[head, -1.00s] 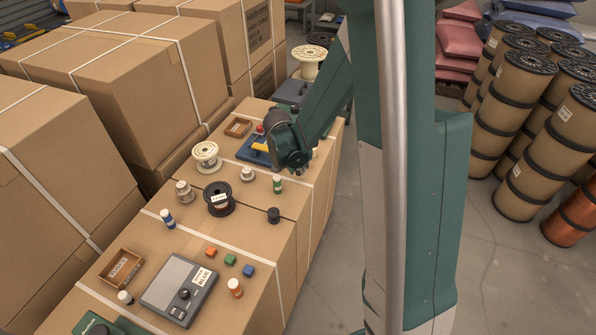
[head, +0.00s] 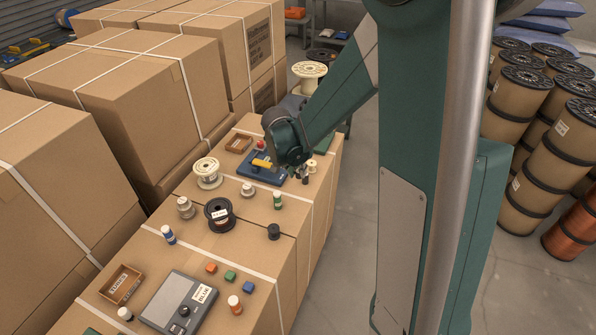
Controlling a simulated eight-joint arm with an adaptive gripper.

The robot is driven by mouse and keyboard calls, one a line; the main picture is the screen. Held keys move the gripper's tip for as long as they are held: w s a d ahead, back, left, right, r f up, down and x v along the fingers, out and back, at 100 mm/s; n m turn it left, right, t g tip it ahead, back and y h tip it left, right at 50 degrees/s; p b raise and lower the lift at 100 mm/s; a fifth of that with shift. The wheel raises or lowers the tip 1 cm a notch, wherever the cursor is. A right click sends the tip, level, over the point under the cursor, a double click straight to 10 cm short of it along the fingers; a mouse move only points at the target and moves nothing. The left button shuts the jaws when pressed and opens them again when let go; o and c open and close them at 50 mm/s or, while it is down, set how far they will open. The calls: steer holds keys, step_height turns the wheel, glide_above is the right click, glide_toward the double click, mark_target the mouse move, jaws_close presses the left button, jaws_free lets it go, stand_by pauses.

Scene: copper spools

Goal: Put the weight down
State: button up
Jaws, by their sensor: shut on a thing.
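My gripper (head: 302,172) is at the far right part of the carton top, pointing down and partly hidden by my own arm. It is shut on a small grey metal weight (head: 304,180), which shows only as a few pixels below the fingers. I cannot tell whether the weight touches the carton. Two other silvery knobbed weights stand upright on the cartons, a larger one (head: 185,208) at the left and a smaller one (head: 247,190) nearer the middle.
Close by my gripper are a blue tray (head: 256,172) with a yellow item and a small cream spool (head: 312,166). A green-labelled bottle (head: 278,201), a black spool (head: 219,215) and a grey scale (head: 178,303) stand nearer. The carton's right edge is close.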

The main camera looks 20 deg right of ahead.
steer(key=shift+a, duration=0.1)
stand_by(0.3)
steer(key=shift+s+a+r, duration=0.15)
steer(key=shift+s+a, duration=0.2)
steer(key=shift+a, duration=0.15)
steer(key=s+a+r+m+p, duration=0.1)
steer(key=s+a+r+m, duration=0.1)
steer(key=s+a, duration=0.4)
steer(key=s+a+r+m+g+p, duration=0.1)
steer(key=s+a+r+m, duration=0.1)
steer(key=s+a, duration=0.5)
steer(key=shift+a+r+m+g+h, duration=0.3)
steer(key=shift+a, duration=0.45)
steer(key=shift+f, duration=0.1)
glide_above(276, 227)
steer(key=a, duration=0.2)
steer(key=shift+s+d+f+b, duration=0.1)
steer(key=shift+f+b, duration=0.1)
steer(key=shift+f, duration=1.25)
steer(key=shift+s+d+f+b, duration=0.1)
steer(key=shift+f+b, duration=0.05)
steer(key=shift+f, duration=1.25)
steer(key=shift+f, duration=0.1)
steer(key=shift+f+b, duration=0.45)
steer(key=shift+f, duration=1.55)
